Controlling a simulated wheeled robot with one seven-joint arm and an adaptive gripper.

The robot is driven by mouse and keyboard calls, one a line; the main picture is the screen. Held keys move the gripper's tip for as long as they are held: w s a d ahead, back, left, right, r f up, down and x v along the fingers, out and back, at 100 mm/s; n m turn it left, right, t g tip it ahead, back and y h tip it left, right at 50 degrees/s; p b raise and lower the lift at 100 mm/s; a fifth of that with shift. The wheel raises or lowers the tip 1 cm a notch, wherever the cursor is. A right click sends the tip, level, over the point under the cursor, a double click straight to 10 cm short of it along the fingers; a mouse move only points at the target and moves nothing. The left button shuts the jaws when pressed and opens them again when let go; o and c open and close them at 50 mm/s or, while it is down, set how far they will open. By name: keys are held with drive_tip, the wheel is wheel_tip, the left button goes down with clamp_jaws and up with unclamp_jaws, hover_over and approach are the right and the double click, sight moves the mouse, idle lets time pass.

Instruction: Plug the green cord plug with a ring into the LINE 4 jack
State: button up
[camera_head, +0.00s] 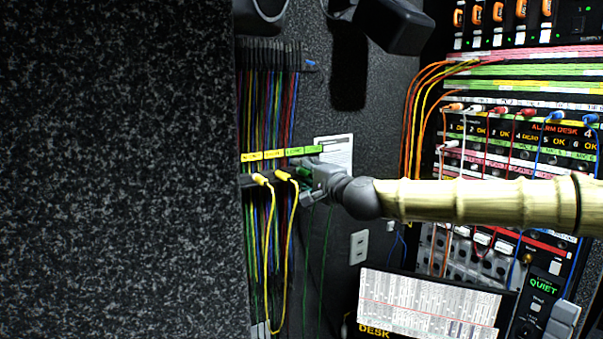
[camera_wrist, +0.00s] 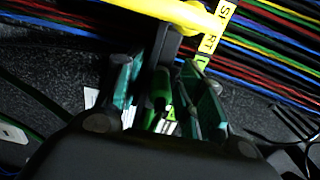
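In the head view my gripper (camera_head: 306,172) is at the jack strip on the wall, below a row of yellow and green labels (camera_head: 295,151). A green plug (camera_wrist: 160,88) shows between its two green-padded fingers (camera_wrist: 165,95) in the wrist view. The fingers stand apart, with a gap visible beside the plug, so they are around it rather than closed on it. Green cords (camera_head: 307,260) hang below my gripper. The ring on the plug and the LINE 4 jack cannot be made out; label print is too small and my gripper covers part of the strip.
Two yellow plugs (camera_head: 283,176) with a looped yellow cord sit just left of my gripper; yellow also shows close ahead in the wrist view (camera_wrist: 180,12). A cable bundle (camera_head: 268,110) runs above. A patch panel (camera_head: 500,150) is at right, a desk sheet (camera_head: 430,305) below.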

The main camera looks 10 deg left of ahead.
drive_tip(key=shift+b, duration=0.3)
idle(0.4)
clamp_jaws()
drive_tip(key=o, duration=0.7)
unclamp_jaws()
drive_tip(key=shift+o, duration=0.2)
drive_tip(key=shift+s, duration=0.1)
drive_tip(key=v, duration=1.1)
drive_tip(key=shift+s+d, duration=0.2)
drive_tip(key=shift+d, duration=0.15)
